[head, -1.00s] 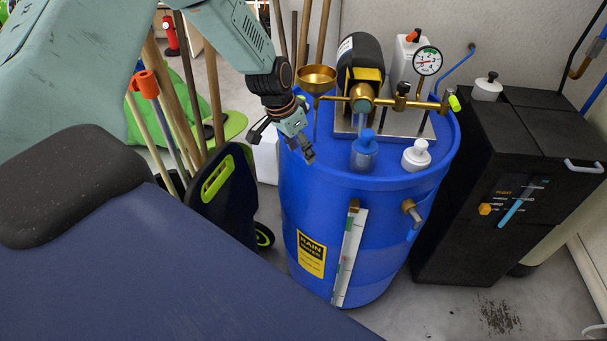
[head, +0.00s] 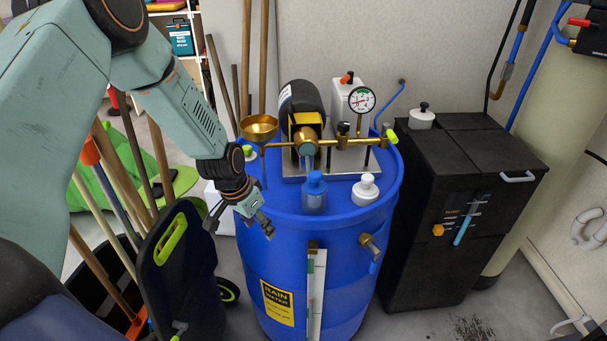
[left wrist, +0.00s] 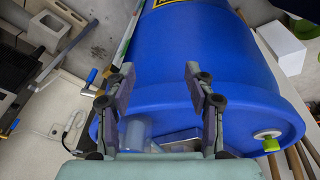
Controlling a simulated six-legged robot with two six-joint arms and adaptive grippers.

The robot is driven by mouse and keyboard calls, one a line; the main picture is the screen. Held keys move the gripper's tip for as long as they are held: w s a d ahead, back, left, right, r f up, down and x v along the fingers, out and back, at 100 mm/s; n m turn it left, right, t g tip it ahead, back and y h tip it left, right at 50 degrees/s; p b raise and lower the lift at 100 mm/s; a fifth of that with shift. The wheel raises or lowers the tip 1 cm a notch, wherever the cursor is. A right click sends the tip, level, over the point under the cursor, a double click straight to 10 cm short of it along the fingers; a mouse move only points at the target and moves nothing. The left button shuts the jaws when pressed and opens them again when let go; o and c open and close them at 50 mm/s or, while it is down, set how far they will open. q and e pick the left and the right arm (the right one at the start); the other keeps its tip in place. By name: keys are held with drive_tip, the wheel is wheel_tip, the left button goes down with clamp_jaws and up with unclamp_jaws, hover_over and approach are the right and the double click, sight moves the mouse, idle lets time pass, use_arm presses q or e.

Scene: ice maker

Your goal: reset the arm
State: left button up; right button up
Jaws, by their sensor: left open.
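My left gripper (head: 240,222) is open and empty in the head view, at the left front edge of the blue rain water barrel (head: 345,262). In the left wrist view its two fingers (left wrist: 160,95) stand apart, with the barrel (left wrist: 205,50) behind them and nothing between them. I cannot tell whether a finger touches the barrel. My left arm comes in from the upper left and bends down to the gripper. My right gripper is in neither view.
The barrel top carries a brass funnel (head: 259,128), a pressure gauge (head: 361,99), a blue-capped filter (head: 314,190) and a white-capped knob (head: 366,189). A black cabinet (head: 455,215) stands to the right. A dark wheeled cart (head: 185,270) with long handles stands left.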

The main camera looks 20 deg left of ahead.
use_arm(q)
drive_tip(key=s+d+f+n+g+b, duration=0.1)
drive_tip(key=s+d+f+b, duration=0.2)
drive_tip(key=s, duration=0.7)
drive_tip(key=s+d+f+n+y+b, duration=0.1)
drive_tip(key=s+d+f+b, duration=0.3)
drive_tip(key=s+f+b, duration=0.3)
drive_tip(key=s+d+f+n+g+b, duration=0.1)
drive_tip(key=s+d+f+b, duration=0.2)
drive_tip(key=s+f, duration=1)
drive_tip(key=shift+s+d+g+b, duration=0.15)
drive_tip(key=shift+s+g+b, duration=0.15)
drive_tip(key=shift+s+b, duration=0.5)
drive_tip(key=shift+w+f, duration=0.1)
drive_tip(key=shift+w, duration=0.1)
drive_tip(key=shift+s, duration=0.1)
